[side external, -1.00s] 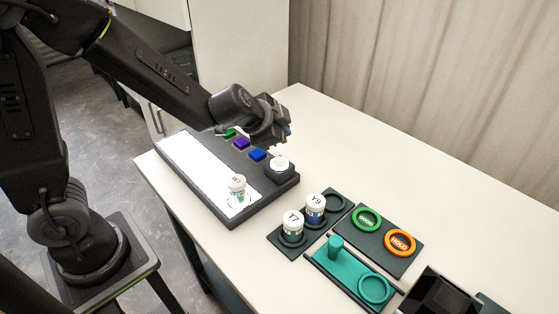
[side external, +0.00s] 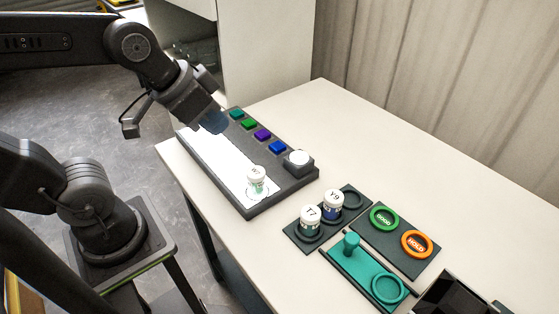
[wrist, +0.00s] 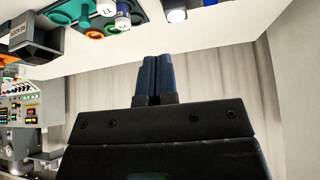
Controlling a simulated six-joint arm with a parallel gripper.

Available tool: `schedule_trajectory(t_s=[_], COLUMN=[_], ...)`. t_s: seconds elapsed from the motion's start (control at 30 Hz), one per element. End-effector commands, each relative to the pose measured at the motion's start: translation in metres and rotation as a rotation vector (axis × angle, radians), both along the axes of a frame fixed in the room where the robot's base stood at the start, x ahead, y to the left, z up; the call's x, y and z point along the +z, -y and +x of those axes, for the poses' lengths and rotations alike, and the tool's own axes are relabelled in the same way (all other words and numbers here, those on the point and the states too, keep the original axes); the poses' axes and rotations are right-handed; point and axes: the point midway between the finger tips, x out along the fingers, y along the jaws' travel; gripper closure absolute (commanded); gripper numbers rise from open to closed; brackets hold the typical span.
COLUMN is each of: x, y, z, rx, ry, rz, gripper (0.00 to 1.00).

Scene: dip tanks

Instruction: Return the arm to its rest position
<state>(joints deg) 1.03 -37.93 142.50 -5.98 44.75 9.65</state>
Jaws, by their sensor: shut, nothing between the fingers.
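My gripper (side external: 213,122) is over the far left part of the light panel in the side external view, raised above it and holding nothing. In the wrist view my gripper's two dark blue fingers (wrist: 157,78) are together, with a pale curtain behind them. A white-capped vial (side external: 256,180) stands upright on the near end of the lit white panel (side external: 215,152). Vials T7 (side external: 309,219) and Y9 (side external: 333,203) stand upright in a dark rack (side external: 296,238).
The panel base carries several coloured buttons (side external: 263,135) and a round white knob (side external: 298,158). A green GOOD ring (side external: 384,218), an orange HOLD ring (side external: 417,243) and a teal tray (side external: 359,266) lie to the right. A cabinet (side external: 268,45) stands behind. The table's far right is clear.

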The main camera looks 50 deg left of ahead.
Motion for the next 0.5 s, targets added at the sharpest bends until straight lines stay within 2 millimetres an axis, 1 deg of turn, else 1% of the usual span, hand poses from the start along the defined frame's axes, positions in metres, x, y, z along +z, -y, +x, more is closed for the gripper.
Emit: schedule_trajectory(t_s=[0.03, 0.1, 0.17, 0.5], x=[0.001, -0.001, -0.001, -0.002], y=[-0.006, -0.012, -0.015, -0.017], z=[-0.011, -0.020, -0.025, -0.027], rx=[0.046, 0.097, 0.124, 0.138], ry=[-0.013, -0.035, -0.044, -0.051], rz=[0.008, 0.014, 0.017, 0.018], gripper=[1.00, 1.00, 1.00, 1.00])
